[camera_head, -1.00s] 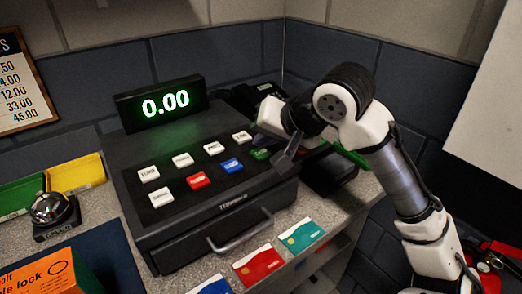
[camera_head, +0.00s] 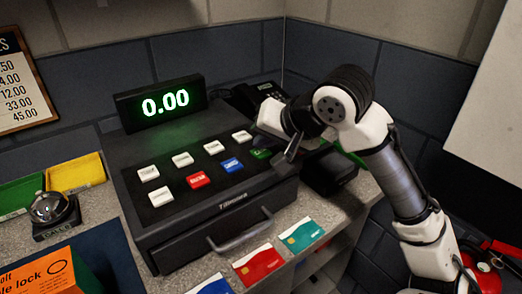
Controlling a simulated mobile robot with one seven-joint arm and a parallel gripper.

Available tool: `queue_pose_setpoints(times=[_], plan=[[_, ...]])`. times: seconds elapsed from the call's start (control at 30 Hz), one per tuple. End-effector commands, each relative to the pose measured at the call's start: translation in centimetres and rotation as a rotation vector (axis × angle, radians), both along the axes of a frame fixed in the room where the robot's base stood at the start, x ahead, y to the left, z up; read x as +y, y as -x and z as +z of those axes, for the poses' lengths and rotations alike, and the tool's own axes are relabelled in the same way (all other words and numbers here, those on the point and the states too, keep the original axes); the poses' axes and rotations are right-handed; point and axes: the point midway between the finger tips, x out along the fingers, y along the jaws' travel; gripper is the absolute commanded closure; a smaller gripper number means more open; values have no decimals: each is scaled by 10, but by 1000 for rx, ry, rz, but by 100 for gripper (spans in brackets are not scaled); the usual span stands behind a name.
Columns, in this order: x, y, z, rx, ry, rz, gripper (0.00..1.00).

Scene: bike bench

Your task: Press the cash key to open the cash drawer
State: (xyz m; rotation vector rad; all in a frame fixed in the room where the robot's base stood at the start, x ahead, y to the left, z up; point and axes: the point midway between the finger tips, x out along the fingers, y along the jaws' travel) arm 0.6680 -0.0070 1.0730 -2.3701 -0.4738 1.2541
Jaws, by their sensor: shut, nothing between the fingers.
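The dark cash register (camera_head: 190,210) stands on the counter, its display (camera_head: 160,103) reading 0.00 in green. Its keys are several white ones, a red key (camera_head: 198,180), a blue key (camera_head: 232,165) and a green key (camera_head: 261,153) at the right end. The green key is partly hidden by my gripper, and I cannot read which key is marked cash. The cash drawer (camera_head: 200,241), with a bar handle, is shut at the register's front. My gripper (camera_head: 291,149) is shut and empty, close to the right of the green key; I cannot tell whether they touch.
A dark card terminal (camera_head: 328,171) stands right of the register, and a phone (camera_head: 255,93) is behind it. Bank cards (camera_head: 301,235) lie along the front edge. A bell (camera_head: 51,210), a yellow tray (camera_head: 77,174) and an orange box (camera_head: 40,279) are at left.

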Motion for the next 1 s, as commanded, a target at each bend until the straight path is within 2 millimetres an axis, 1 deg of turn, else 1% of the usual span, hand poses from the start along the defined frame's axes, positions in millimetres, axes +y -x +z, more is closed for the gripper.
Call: queue_pose_setpoints(times=[0.1, 0.7, 0.87, 1.0], plan=[[0, 0, -5, 1, -1, 1, 100], [0, 0, -7, 1, 0, 1, 100], [0, 0, -6, 1, 0, 1, 100], [0, 0, 1, 1, 0, 1, 100]])
